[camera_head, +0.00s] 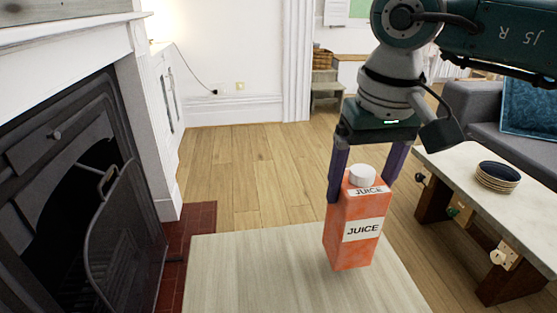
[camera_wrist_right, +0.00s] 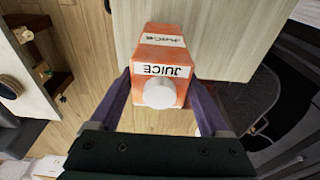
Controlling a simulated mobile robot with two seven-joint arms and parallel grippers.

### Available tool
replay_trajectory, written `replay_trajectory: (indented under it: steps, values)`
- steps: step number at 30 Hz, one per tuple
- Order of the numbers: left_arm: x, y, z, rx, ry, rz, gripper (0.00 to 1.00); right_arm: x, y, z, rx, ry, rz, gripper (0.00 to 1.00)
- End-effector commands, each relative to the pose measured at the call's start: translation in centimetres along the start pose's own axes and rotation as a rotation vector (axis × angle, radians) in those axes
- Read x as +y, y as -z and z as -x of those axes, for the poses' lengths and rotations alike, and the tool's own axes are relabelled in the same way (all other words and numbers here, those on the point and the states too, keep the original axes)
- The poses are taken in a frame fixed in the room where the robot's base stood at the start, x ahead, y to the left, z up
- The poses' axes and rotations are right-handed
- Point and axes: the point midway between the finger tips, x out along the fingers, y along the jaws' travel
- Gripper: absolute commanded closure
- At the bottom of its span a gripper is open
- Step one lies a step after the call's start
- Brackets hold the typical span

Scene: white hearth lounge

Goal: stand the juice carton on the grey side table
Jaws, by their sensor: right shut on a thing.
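The orange juice carton (camera_head: 345,250) with a white cap is upright between the purple fingers of my right gripper (camera_head: 362,186), which is shut on its upper part. In the right wrist view, the carton (camera_wrist_right: 158,55) shows cap-first between the fingers (camera_wrist_right: 158,88). The grey side table (camera_head: 260,270) has a pale wood-grain top at the bottom of the head view. The carton appears over its right part, near the right edge. I cannot tell whether its base touches the top. My left gripper is out of view.
A black fireplace (camera_head: 90,200) with a red tiled hearth (camera_head: 190,235) is at the left. A marble-topped table (camera_head: 450,155) with stacked dark bowls (camera_head: 497,177) stands at the right, before a grey sofa (camera_head: 470,105). The visible side table top left of the carton is clear.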

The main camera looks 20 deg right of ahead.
Motion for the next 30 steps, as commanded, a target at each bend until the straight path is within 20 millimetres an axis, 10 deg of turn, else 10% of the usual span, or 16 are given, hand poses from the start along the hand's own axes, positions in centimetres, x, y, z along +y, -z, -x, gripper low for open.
replay_trajectory:
  steps: [16,17,22,30]
  values:
    - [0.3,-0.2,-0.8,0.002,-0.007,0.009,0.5,0.0,-0.4,-2.9,0.003,0.001,0.001,1.0]
    - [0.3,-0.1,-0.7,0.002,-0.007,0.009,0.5,0.0,-0.4,-2.9,0.0,0.0,0.001,0.18]
    - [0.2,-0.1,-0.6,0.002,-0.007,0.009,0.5,0.0,-0.4,-2.8,0.0,0.0,0.001,0.0]
    - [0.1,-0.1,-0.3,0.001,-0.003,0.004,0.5,0.0,-0.4,-2.5,0.0,0.0,0.001,0.0]
